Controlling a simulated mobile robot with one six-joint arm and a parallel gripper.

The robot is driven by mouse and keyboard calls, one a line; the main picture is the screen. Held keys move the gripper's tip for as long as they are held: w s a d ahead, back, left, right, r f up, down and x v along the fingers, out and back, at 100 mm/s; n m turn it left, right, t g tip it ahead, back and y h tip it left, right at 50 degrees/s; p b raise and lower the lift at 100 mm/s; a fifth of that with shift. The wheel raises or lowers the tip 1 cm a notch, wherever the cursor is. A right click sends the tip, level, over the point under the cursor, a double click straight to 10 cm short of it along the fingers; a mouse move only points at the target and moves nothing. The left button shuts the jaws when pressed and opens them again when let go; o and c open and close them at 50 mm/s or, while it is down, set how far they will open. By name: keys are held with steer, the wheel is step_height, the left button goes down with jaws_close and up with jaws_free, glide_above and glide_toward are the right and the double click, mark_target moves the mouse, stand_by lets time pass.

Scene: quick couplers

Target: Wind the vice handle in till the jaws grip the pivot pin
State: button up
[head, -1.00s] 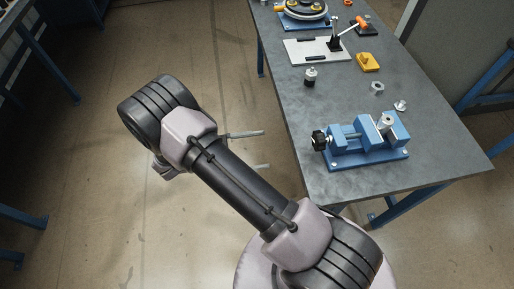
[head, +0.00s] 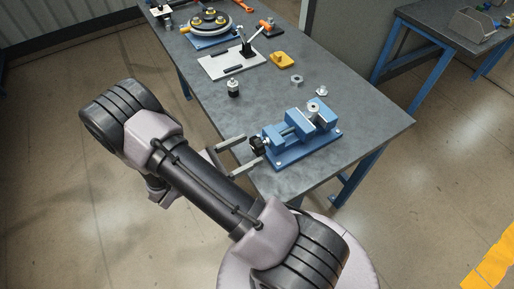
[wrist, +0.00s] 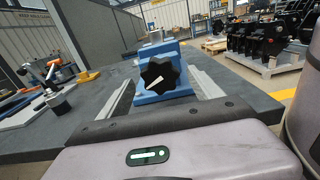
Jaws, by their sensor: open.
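The blue vice (head: 302,135) stands on the grey bench, and also shows in the wrist view (wrist: 170,55). Its black lobed handle (head: 257,145) is at the end facing me; the wrist view shows it face-on (wrist: 160,75) with a pale pointer mark. A silver round-topped piece, seemingly the pivot pin (head: 313,107), stands upright at the vice jaws; whether the jaws touch it I cannot tell. My gripper (head: 253,149) is open, its two grey fingers reaching toward the handle, one to each side of it. Contact with the handle does not show.
A black-and-silver fitting (head: 233,88), a nut (head: 297,79), a small silver part (head: 322,91) and a yellow block (head: 281,60) lie beyond the vice. A white plate with a toggle clamp (head: 232,65) stands farther back. Bare bench lies left of the vice.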

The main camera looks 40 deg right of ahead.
mark_target(253, 148)
steer(key=x, duration=0.4)
steer(key=shift+b, duration=0.3)
steer(key=c, duration=1.4)
steer(key=shift+o, duration=0.2)
steer(key=shift+r+m+p, duration=0.1)
steer(key=shift+m+p, duration=0.3)
steer(key=shift+m, duration=0.1)
steer(key=o, duration=1.4)
steer(key=shift+c, duration=0.2)
steer(key=shift+a, duration=0.1)
steer(key=p+v, duration=0.3)
steer(key=v, duration=1.4)
steer(key=shift+a, duration=0.15)
steer(key=shift+w, duration=0.1)
